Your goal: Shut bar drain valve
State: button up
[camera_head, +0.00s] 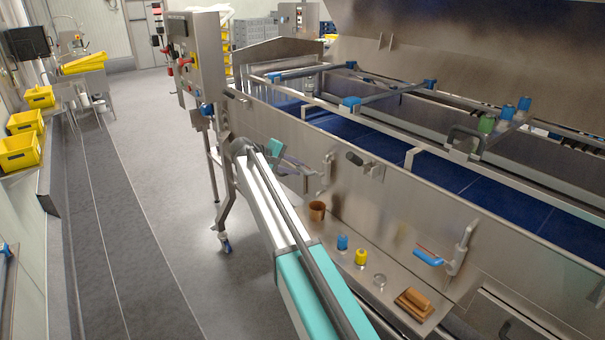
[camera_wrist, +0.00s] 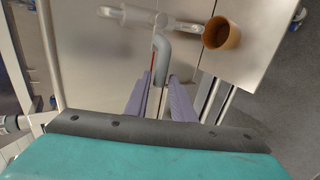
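A steel valve fitting (camera_head: 327,172) is mounted on the machine's side wall, just right of my gripper (camera_head: 291,165). In the wrist view the valve (camera_wrist: 150,18) shows as a pale horizontal body with a grey bent lever (camera_wrist: 164,62) coming down from it. My gripper (camera_wrist: 160,88) has its two purple fingers apart, one on each side of the lever's line. A second valve with a blue handle (camera_head: 429,257) is farther right on the same wall.
A brown cup (camera_head: 317,211) stands on the ledge below the valve, and also shows in the wrist view (camera_wrist: 222,33). A blue cap (camera_head: 342,242), a yellow cap (camera_head: 361,257) and a brown block (camera_head: 414,303) sit along the ledge. The floor (camera_head: 150,190) at left is clear.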

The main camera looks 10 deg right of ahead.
jog(key=b+v, duration=0.2)
jog(key=v, duration=0.5)
jog(key=shift+a+r, duration=0.15)
jog(key=shift+a, duration=0.05)
